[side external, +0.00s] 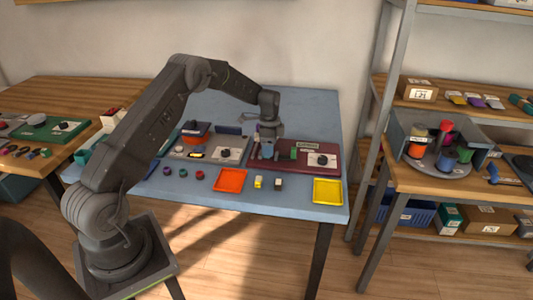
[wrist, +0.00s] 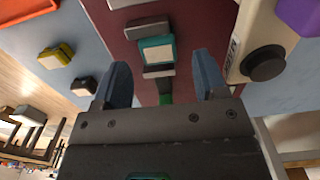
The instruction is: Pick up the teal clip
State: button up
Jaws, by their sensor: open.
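The teal clip (wrist: 157,50) shows in the wrist view as a small teal block with a cream face. It is at the maroon board (wrist: 112,32), between two grey pieces. My gripper (wrist: 162,62) is open, with one blue-grey finger on each side of the clip in the picture. Nothing is held between the fingers. Whether they are level with the clip or still above it I cannot tell. In the side view my gripper (side external: 267,154) is low over the maroon board (side external: 296,170), and I cannot make out the clip there.
A green piece (wrist: 165,92) lies close to the clip, towards my palm. A beige panel with a black knob (wrist: 266,63) is beside the right finger. A yellow clip (side external: 259,182), a dark clip (side external: 278,183), an orange tray (side external: 218,181) and a yellow tray (side external: 317,191) are in front.

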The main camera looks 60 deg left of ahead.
jog(key=shift+f, duration=0.8)
jog(key=shift+c, duration=0.2)
jog(key=c, duration=1)
jog(key=shift+c, duration=0.2)
jog(key=shift+r, duration=0.15)
